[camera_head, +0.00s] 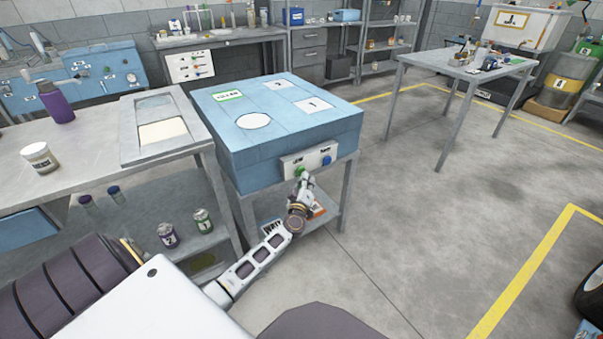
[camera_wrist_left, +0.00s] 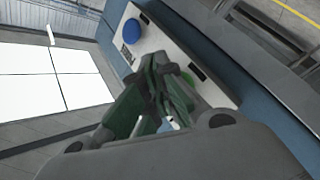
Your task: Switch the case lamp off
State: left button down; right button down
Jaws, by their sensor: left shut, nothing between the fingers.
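A blue case (camera_head: 232,150) stands on a grey metal stand. On its front is a white switch panel (camera_head: 312,157) with a green button (camera_head: 299,171) at left and a blue button (camera_head: 326,160) at right. Small labels above them are too blurred to read surely. My left gripper (camera_head: 303,182) is shut and empty, its tips close to the green button; I cannot tell whether they touch. In the left wrist view, my fingers (camera_wrist_left: 168,88) partly cover the panel by the green button (camera_wrist_left: 188,78); the blue button (camera_wrist_left: 132,31) is clear. My right gripper is out of view.
A workbench at left holds a grey tray (camera_head: 130,150), a purple bottle (camera_head: 57,103) and a white jar (camera_head: 39,157). Cans (camera_head: 167,234) stand on its lower shelf. Another table (camera_head: 430,66) stands at back right. The floor right of the case is clear.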

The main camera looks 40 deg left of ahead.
pick_arm(q)
jog(key=s+d+p, duration=0.2)
jog(key=d, duration=0.3)
jog(key=shift+s+d+p, duration=0.15)
jog(key=shift+d+p, duration=0.15)
jog(key=shift+p, duration=0.1)
jog(key=shift+d, duration=0.1)
dwell(0.5)
